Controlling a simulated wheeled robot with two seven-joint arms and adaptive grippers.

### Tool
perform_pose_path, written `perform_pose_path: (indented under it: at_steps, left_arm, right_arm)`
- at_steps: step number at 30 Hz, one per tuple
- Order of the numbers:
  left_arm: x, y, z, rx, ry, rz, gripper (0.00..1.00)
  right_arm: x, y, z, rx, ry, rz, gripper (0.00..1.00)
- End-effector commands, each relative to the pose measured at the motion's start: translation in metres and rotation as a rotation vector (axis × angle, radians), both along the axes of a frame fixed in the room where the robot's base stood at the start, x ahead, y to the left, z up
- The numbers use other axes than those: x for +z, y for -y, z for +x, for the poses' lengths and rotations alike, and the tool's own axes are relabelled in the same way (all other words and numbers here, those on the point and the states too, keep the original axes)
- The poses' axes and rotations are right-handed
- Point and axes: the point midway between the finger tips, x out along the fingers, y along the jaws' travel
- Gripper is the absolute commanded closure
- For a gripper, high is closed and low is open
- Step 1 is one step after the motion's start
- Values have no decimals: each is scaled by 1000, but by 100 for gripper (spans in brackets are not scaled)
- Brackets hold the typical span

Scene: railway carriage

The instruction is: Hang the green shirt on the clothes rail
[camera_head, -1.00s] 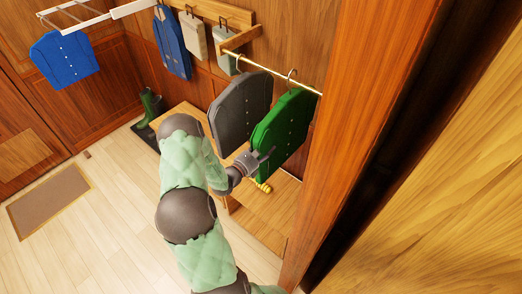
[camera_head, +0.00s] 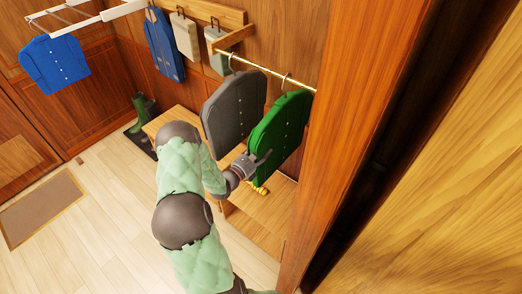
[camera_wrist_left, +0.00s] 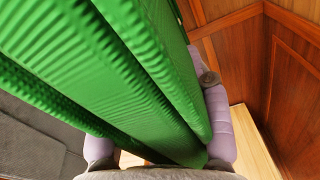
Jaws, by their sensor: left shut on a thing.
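The green shirt (camera_head: 280,138) hangs upright on a hanger below the right part of the brass clothes rail (camera_head: 262,68). The hanger's hook (camera_head: 287,78) meets the rail in the head view; I cannot tell whether it bears the weight. My left gripper (camera_head: 256,161) is shut on the shirt at its lower left edge. In the left wrist view the green cloth (camera_wrist_left: 110,75) fills much of the picture, between the fingers of my left gripper (camera_wrist_left: 155,125). My right gripper is not in view.
A grey shirt (camera_head: 232,108) hangs on the rail just left of the green one. A wooden bench (camera_head: 262,213) stands below, with a yellow object (camera_head: 259,189) near the gripper. A wooden post (camera_head: 335,150) rises close on the right. A blue shirt (camera_head: 56,62) hangs far left.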

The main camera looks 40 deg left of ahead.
Motion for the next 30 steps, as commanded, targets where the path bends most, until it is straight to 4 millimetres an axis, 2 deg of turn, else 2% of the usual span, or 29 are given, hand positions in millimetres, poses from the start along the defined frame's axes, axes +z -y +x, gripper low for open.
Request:
perform_pose_path:
  at_steps: [4,5,7,8,20,26,30]
  left_arm:
    - [0,0,0,0,0,0,92]
    - [0,0,0,0,-1,0,47]
    - [0,0,0,0,-1,-1,27]
    - [0,0,0,0,-1,-1,25]
    - [-2,1,-5,1,-4,-2,25]
    - [-2,3,-32,3,-5,-4,25]
    - [-3,6,-61,5,-5,-4,25]
  right_arm:
    - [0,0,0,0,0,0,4]
    - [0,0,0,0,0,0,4]
    - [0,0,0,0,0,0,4]
    - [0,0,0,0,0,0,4]
    - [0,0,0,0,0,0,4]
    - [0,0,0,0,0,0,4]
    - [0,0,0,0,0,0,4]
